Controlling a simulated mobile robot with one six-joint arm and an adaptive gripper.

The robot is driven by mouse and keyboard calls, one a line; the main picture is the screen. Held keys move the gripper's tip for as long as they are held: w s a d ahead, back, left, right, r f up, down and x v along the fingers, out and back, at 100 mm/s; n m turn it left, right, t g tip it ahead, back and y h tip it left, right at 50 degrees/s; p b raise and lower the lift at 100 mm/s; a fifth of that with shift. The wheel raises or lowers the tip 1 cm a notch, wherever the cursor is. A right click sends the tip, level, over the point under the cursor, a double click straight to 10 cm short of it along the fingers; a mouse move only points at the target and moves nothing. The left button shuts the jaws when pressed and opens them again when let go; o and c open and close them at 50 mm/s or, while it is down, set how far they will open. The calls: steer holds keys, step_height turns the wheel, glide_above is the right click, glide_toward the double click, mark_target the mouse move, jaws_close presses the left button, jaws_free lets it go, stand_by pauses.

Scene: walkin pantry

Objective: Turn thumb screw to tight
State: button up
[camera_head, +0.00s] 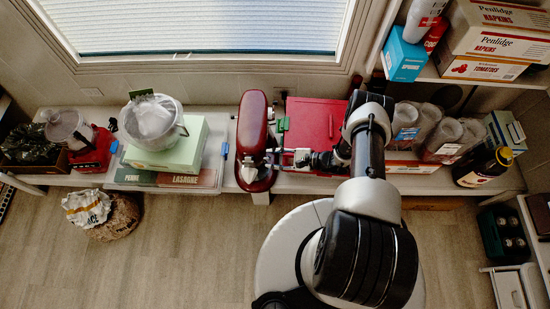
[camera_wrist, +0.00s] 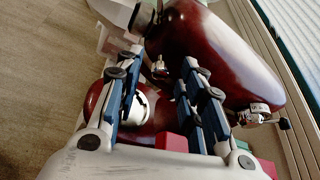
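A dark red stand mixer (camera_head: 252,122) stands on the counter, left of my arm. In the wrist view its glossy red body (camera_wrist: 215,50) fills the upper middle. A small metal knob (camera_wrist: 160,66) shows on the mixer between my fingertips, apparently the thumb screw; its tightness cannot be told. Another silver fitting with a dark knob (camera_wrist: 262,113) is at the mixer's right end in that view. My gripper (camera_wrist: 162,62) is open, its fingers apart on either side of the small knob; contact cannot be told. My gripper (camera_head: 284,157) reaches the mixer's right side in the head view.
A red box (camera_head: 318,118) lies behind my gripper. A green box (camera_head: 185,150) bearing a clear-covered bowl (camera_head: 153,122) stands left of the mixer. Clear containers (camera_head: 443,138) and a dark bottle (camera_head: 484,168) stand at right.

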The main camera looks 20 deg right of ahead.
steer(key=v, duration=1.2)
